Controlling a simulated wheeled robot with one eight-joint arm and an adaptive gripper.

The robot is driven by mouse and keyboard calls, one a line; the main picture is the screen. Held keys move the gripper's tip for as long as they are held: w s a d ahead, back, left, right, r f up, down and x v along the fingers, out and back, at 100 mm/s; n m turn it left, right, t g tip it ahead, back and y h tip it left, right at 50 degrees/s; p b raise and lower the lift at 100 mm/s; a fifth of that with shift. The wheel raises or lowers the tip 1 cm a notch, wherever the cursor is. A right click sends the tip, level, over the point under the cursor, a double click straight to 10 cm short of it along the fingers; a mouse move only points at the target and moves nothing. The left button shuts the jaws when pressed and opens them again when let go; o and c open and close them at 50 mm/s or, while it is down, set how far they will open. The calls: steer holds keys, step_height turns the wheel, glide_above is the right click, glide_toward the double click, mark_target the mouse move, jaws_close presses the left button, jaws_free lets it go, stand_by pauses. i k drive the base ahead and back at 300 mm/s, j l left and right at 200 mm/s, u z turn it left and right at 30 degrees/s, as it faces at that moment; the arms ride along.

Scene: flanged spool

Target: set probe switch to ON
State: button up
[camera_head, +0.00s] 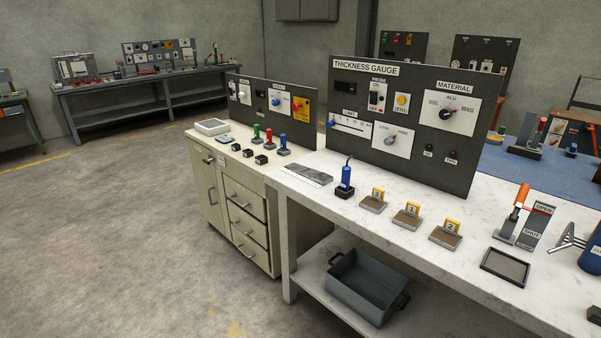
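The dark panel (350,118) labelled THICKNESS GAUGE stands along the back of the white bench. The probe switch (377,98) sits on a white plate in the panel's upper middle, with ON above and OFF below. It is a small black switch, and its position is too small to tell. A blue probe (347,178) with a dark cable stands upright on the bench in front of the panel. My gripper is not in view.
A yellow button (402,100), a LIMIT slider (333,124), a rotary knob (389,140) and a MATERIAL knob (445,114) surround the switch. Several numbered blocks (407,217), an orange-handled lever (521,195) and a blue container (591,253) stand on the bench. Floor at left is clear.

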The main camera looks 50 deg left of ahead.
mark_target(373, 100)
steer(key=j, duration=2.3)
steer(key=i+j, duration=0.1)
steer(key=j, duration=2.25)
steer(key=z, duration=0.2)
